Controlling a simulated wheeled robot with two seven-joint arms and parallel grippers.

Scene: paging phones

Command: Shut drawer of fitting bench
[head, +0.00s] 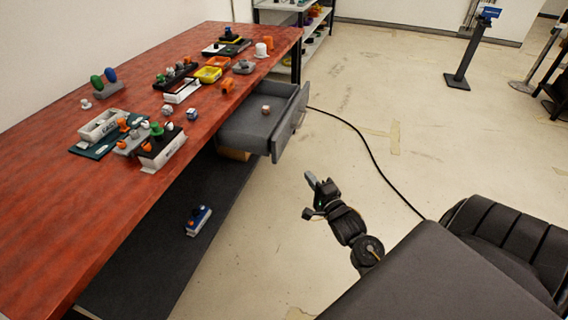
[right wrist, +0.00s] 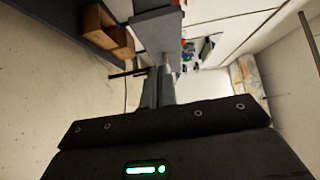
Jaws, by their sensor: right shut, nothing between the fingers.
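The fitting bench (head: 60,200) has a red-brown top and runs along the left of the head view. Its grey drawer (head: 240,128) stands pulled out toward the right, with a small pale-and-brown item (head: 265,110) inside. The drawer front (head: 289,125) faces my right gripper (head: 309,191). That gripper is shut and empty, in front of and below the drawer front in the picture, apart from it. In the right wrist view the shut fingers (right wrist: 159,88) point toward a grey panel (right wrist: 157,35), which looks like the drawer. My left gripper is not in view.
Several small parts and trays (head: 180,85) crowd the bench top. A dark lower shelf (head: 150,255) holds a blue-and-white item (head: 198,220). A black cable (head: 370,150) crosses the floor. A shelf rack (head: 312,30) stands behind. The floor right of the drawer is mostly clear.

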